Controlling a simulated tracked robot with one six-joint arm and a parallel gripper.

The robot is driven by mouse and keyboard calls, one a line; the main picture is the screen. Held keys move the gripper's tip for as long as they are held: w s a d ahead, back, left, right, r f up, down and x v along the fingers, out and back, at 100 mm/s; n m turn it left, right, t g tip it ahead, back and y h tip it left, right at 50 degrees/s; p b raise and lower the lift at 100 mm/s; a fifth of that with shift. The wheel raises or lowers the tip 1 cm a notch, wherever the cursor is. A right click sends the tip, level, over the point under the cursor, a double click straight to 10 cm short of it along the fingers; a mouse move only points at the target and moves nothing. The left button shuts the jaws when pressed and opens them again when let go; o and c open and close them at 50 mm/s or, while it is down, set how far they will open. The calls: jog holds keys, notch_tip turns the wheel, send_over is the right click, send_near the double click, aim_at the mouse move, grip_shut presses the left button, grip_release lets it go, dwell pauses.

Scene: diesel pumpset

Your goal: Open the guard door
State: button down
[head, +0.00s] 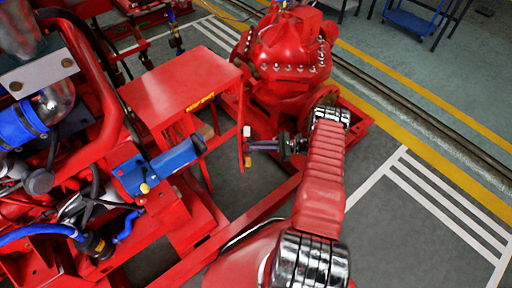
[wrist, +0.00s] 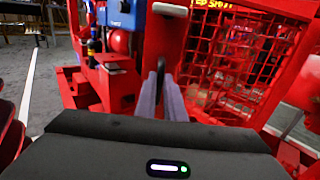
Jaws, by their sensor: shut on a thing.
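The red guard (head: 180,80) stands in the middle of the head view, with a flat top and a yellow label on its front edge. The guard door (head: 241,112) shows there only as a narrow upright red strip near the guard's right end. In the wrist view a red-framed mesh panel (wrist: 243,62) fills the right side, below yellow lettering. My gripper (head: 252,146) reaches the strip from the right. In the wrist view its fingers (wrist: 161,78) are closed together on a small handle at a red upright. The fingers mostly hide the handle. I cannot tell how far the door stands open.
A large red pump (head: 287,52) stands just behind my arm. The red engine (head: 85,120) with blue parts (head: 160,170) fills the left. A red base rail (head: 245,215) runs low in front of the guard. Grey floor (head: 430,235) lies open at right.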

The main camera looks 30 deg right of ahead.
jog(key=shift+s+a, duration=0.2)
dwell(0.7)
jog(key=c, duration=1.8)
grip_release()
jog(key=shift+c, duration=0.2)
jog(key=shift+d, duration=0.1)
jog(key=v, duration=1.3)
jog(key=shift+d, duration=0.3)
jog(key=shift+s+f, duration=0.1)
jog(key=shift+s, duration=0.05)
jog(key=shift+c, duration=0.5)
